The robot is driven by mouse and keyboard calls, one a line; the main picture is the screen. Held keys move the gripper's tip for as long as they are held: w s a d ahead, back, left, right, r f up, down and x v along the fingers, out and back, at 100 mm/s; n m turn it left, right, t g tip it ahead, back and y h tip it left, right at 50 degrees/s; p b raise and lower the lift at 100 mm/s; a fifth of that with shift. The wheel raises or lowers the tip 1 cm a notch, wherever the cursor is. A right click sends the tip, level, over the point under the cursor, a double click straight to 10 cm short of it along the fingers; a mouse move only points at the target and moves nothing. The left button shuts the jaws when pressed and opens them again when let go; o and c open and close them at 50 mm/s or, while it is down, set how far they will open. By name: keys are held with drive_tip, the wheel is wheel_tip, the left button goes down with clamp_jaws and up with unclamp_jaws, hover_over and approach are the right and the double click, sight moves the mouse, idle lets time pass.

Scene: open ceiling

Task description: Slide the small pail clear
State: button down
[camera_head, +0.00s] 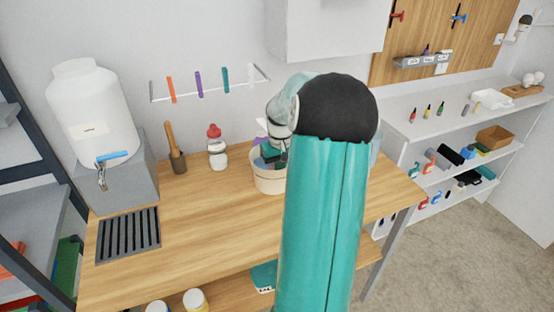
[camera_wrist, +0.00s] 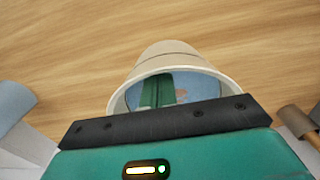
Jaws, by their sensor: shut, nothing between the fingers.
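The small pail (camera_head: 268,184) is cream-coloured and stands on the wooden table, partly hidden by my arm in the head view. In the wrist view the pail (camera_wrist: 167,56) lies straight ahead, its open mouth turned towards the camera. My gripper (camera_head: 276,156) is over the pail's mouth in the head view. In the wrist view the green fingers (camera_wrist: 156,92) are close together and reach into the mouth, with nothing seen between them. Bluish contents show around them. Whether the fingers touch the pail's wall cannot be told.
A white water container (camera_head: 92,112) on a grey stand is at the left, behind a dark drip grate (camera_head: 128,236). A brown holder with a wooden tool (camera_head: 175,152) and a red-topped bottle (camera_head: 216,150) stand left of the pail. The table's front middle (camera_head: 215,235) is clear.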

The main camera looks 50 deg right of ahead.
drive_tip(key=shift+s+a+f, duration=0.15)
drive_tip(key=shift+f, duration=0.05)
drive_tip(key=s+a, duration=0.2)
drive_tip(key=s, duration=0.1)
drive_tip(key=s+a, duration=0.2)
drive_tip(key=s, duration=0.2)
drive_tip(key=s+a, duration=0.2)
drive_tip(key=s, duration=0.2)
drive_tip(key=shift+s+a, duration=0.15)
drive_tip(key=shift+a, duration=0.2)
drive_tip(key=shift+w+d, duration=0.25)
drive_tip(key=shift+w, duration=0.25)
drive_tip(key=w, duration=0.1)
drive_tip(key=d, duration=0.1)
drive_tip(key=w, duration=0.1)
drive_tip(key=shift+w+d+r, duration=0.25)
drive_tip(key=shift+w+d, duration=0.05)
drive_tip(key=shift+d, duration=0.05)
wheel_tip(320, 180, up, 10)
drive_tip(key=shift+f, duration=0.2)
